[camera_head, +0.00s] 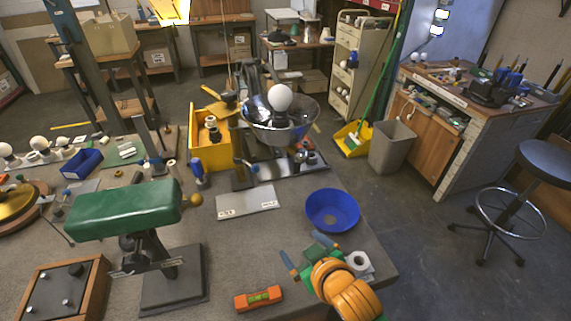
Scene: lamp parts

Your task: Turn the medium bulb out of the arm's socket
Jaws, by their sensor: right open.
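A round white bulb (280,97) sits upright in the middle of a silver reflector bowl (262,125). The bowl is carried by a dark lamp arm (249,76) near the table's back edge. The bowl hides the socket, and I cannot tell the bulb's size class for sure. My right gripper (306,251) is at the front right of the table, its blue-tipped fingers apart, with nothing visible between them. It is well in front of and below the bulb, touching neither bulb nor bowl. My left gripper is not in view.
A blue bowl (333,210) lies just beyond my right gripper. A white plate (247,202), a yellow bin (210,151), a green-topped stand (125,209) and an orange level (258,298) stand around. More white bulbs (39,143) are at the far left. The table's right edge is close.

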